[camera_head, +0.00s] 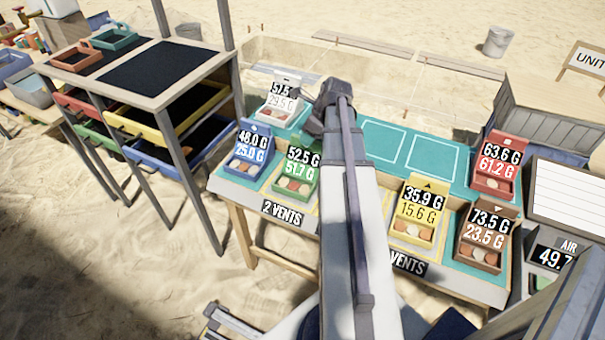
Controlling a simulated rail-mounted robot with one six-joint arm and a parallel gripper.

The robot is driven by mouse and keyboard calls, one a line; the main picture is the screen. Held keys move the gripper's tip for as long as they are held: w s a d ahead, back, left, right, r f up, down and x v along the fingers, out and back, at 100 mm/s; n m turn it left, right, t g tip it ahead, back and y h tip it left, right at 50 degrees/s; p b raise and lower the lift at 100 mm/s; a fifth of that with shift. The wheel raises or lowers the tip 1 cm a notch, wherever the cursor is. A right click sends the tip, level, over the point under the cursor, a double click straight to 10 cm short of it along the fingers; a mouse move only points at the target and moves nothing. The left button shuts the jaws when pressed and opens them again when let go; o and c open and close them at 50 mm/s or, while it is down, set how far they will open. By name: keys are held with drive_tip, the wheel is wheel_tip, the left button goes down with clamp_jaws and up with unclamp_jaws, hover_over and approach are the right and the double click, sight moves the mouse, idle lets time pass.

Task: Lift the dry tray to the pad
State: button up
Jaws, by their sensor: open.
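Small trays holding round pieces stand on the teal table, each with two gram readings: white (279,114) 57.5/29.5, blue (246,166) 48.0/25.0, green (293,186) 52.5/51.7, yellow (412,231) 35.9/15.6, red (492,184) 63.6/61.2, brown (480,254) 73.5/23.5. No tray is labelled dry. Two white-outlined rectangles (432,155) (384,138) on the tabletop are bare; I cannot tell which is the pad. My arm's dark end, with my gripper (328,108), is over the table's back, right of the white tray. My gripper is open; its fingers are not distinct. My arm hides the table's middle.
A shelf rack (165,75) with coloured drawers stands left. Signs on the table front read "2 VENTS" (282,213) and a partly hidden "VENTS" (408,265). An AIR display (552,258) and white board (567,198) stand right. A bucket (497,41) stands on the sand behind.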

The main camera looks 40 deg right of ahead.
drive_tip(key=b+x, duration=0.1)
drive_tip(key=x, duration=0.2)
drive_tip(key=shift+f+b, duration=0.25)
drive_tip(key=shift+b, duration=0.15)
drive_tip(key=shift+r, duration=0.25)
drive_tip(key=shift+f, duration=0.3)
clamp_jaws()
idle(0.4)
